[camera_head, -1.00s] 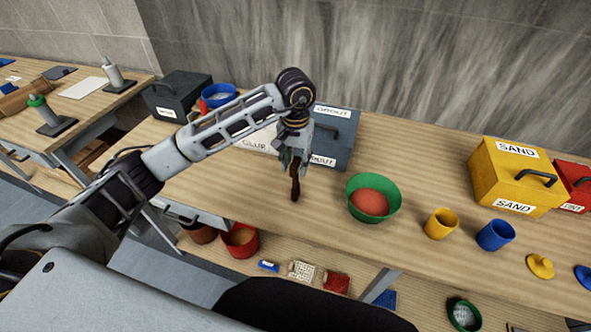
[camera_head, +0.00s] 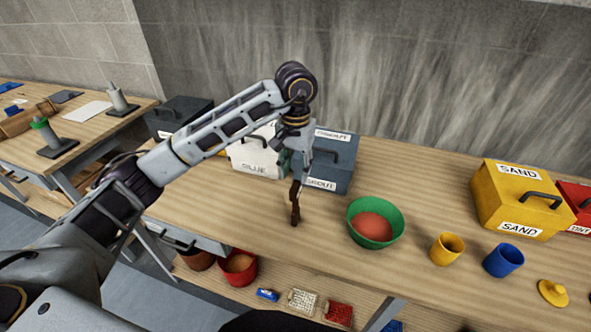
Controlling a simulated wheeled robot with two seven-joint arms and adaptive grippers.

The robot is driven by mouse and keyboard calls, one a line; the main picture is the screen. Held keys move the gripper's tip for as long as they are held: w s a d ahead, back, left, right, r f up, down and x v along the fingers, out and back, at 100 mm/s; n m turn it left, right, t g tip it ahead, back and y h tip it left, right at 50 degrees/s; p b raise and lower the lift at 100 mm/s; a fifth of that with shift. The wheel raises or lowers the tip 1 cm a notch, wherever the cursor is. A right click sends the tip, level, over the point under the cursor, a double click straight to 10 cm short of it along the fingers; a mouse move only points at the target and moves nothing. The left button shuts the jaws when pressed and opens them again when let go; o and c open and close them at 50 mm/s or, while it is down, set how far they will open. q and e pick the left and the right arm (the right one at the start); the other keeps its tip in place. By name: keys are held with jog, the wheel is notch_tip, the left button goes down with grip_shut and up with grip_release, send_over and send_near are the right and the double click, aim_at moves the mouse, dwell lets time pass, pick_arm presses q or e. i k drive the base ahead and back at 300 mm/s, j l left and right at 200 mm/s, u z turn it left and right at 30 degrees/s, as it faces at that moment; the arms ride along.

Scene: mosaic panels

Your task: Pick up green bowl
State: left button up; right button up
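The green bowl (camera_head: 393,210) stands upright on the wooden table and holds an orange-red filling. My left gripper (camera_head: 295,217) hangs fingers down over the table, to the left of the bowl and apart from it. Its fingers are seen nearly edge-on and overlap, so I cannot tell whether they are open or shut. No object shows in it. My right gripper is not in view.
Right of the bowl are a yellow cup (camera_head: 447,248), a blue cup (camera_head: 503,260) and a yellow SAND box (camera_head: 517,199). A white box (camera_head: 252,160) and a blue-grey box (camera_head: 334,163) stand behind my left gripper. Bare wood lies between gripper and bowl.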

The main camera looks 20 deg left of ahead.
aim_at(374, 223)
jog(key=z, duration=1.3)
jog(key=k+j+u, duration=0.1)
jog(key=j+u, duration=0.2)
jog(key=k+j+u, duration=0.1)
jog(key=j+u, duration=0.2)
